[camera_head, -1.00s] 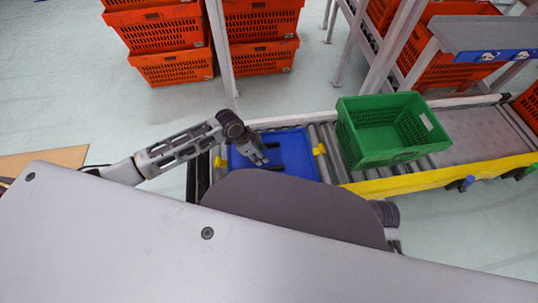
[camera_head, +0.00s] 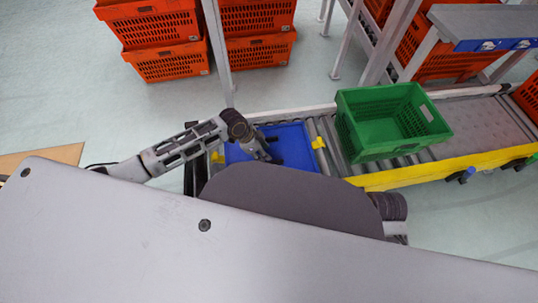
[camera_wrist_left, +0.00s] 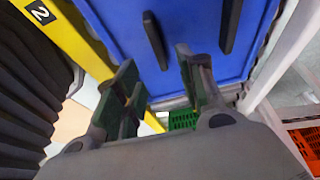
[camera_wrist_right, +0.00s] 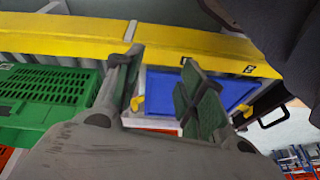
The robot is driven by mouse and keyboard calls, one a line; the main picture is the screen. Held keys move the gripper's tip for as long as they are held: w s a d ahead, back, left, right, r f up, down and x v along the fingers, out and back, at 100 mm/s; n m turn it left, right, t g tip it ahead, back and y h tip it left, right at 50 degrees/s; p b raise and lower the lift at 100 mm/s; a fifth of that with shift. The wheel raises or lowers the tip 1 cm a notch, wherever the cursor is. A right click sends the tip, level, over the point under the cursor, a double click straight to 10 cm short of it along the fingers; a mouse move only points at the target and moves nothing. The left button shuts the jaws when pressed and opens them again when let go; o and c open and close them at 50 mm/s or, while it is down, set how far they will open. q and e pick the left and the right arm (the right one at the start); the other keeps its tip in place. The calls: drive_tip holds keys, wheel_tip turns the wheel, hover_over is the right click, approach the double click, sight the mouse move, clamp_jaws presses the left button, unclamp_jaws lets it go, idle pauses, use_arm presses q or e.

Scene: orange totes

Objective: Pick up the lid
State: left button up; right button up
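The lid appears as a flat blue panel (camera_head: 300,140) with dark bars and yellow clips at its sides, lying on the roller conveyor in the head view. It fills the top of the left wrist view (camera_wrist_left: 185,35) and also shows in the right wrist view (camera_wrist_right: 222,90). My left gripper (camera_head: 272,159) is over the panel; in its wrist view the fingers (camera_wrist_left: 158,80) are apart, with a dark bar beyond the gap. I cannot tell whether they touch it. My right gripper (camera_wrist_right: 163,85) is open and empty, with the panel beyond it; its fingers are hidden in the head view.
A green crate (camera_head: 375,150) stands on the conveyor right of the panel. The conveyor has a yellow side rail (camera_head: 430,174). Orange totes (camera_head: 168,63) are stacked at the back, with a metal upright (camera_head: 217,50) between stacks.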

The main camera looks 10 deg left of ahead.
sight(271, 161)
use_arm(q)
drive_tip(key=shift+b+x, duration=0.35)
drive_tip(key=shift+x, duration=0.85)
drive_tip(key=shift+d+f, duration=0.1)
drive_tip(key=shift+f, duration=0.35)
drive_tip(key=shift+w+d+f+b, duration=0.1)
drive_tip(key=shift+d+f+b, duration=0.1)
drive_tip(key=shift+f+b, duration=0.2)
drive_tip(key=shift+f, duration=0.2)
use_arm(e)
drive_tip(key=shift+w+a+f+t+y, duration=0.15)
drive_tip(key=shift+a+f, duration=0.15)
drive_tip(key=shift+f, duration=0.2)
drive_tip(key=shift+s+a+f+t+y, duration=0.15)
drive_tip(key=shift+a+f, duration=0.1)
drive_tip(key=shift+f, duration=0.2)
drive_tip(key=shift+w, duration=0.1)
